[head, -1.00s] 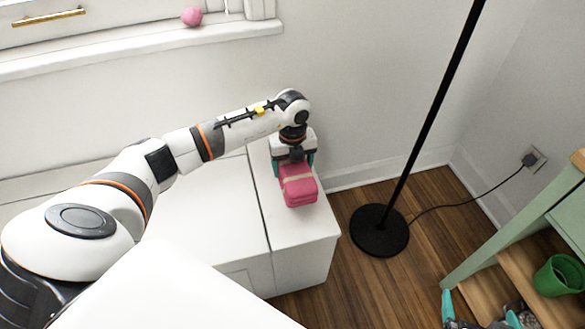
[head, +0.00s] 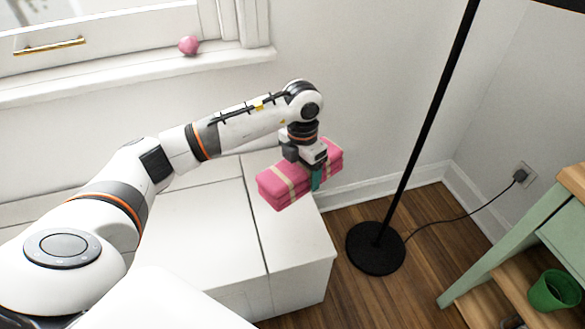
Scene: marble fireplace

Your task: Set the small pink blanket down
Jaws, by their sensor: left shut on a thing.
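The small pink blanket (head: 282,189) is a folded pink bundle with pale bands around it. My left gripper (head: 312,178) is shut on it from above, near its middle. The blanket appears to be held above the right end of the white bench (head: 285,235), with its long side running from lower left to upper right. One teal finger shows on the near side of the blanket; the other is hidden. The gap under the blanket is hard to judge. My right gripper is not in view.
The white bench top is bare around the blanket. A black lamp pole with a round base (head: 376,248) stands on the wood floor to the right. A green shelf unit (head: 500,245) with a green pot (head: 554,291) is at far right. A pink ball (head: 189,45) sits on the windowsill.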

